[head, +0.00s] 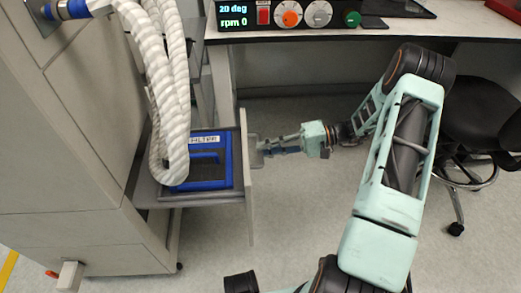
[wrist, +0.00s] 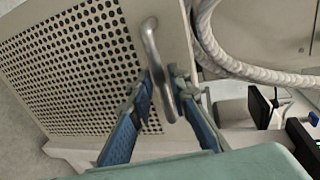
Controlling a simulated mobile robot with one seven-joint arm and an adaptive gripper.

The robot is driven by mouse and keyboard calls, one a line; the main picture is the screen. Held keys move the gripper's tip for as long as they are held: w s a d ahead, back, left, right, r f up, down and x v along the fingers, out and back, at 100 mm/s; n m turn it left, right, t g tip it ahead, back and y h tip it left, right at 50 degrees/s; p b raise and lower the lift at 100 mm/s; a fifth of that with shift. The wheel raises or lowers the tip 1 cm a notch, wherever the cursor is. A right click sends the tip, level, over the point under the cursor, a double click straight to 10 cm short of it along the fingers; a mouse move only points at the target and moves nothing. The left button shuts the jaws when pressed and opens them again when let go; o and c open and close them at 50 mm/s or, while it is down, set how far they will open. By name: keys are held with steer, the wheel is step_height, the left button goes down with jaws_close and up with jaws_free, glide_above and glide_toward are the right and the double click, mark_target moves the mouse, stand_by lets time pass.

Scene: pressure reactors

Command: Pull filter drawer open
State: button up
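The filter drawer (head: 249,200) stands pulled out from the grey cabinet at left, with its front panel facing right. In it lies the filter (head: 205,160), a dark panel in a blue frame with a blue handle and a label reading FILTER. In the wrist view the drawer front (wrist: 75,60) is a perforated pale panel with a curved metal handle (wrist: 151,42). My gripper (head: 262,147) is at the handle. In the wrist view its blue fingers (wrist: 164,78) lie on both sides of the bar, seemingly closed on it.
Thick white ribbed hoses (head: 160,90) hang over the drawer's left part. A bench (head: 450,25) with a control box (head: 300,14) runs along the back. A black chair (head: 480,120) stands at the right. The floor right of the drawer front is clear except for my arm above it.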

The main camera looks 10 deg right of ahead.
steer(key=w+v, duration=0.1)
steer(key=v, duration=0.9)
steer(key=shift+s, duration=0.4)
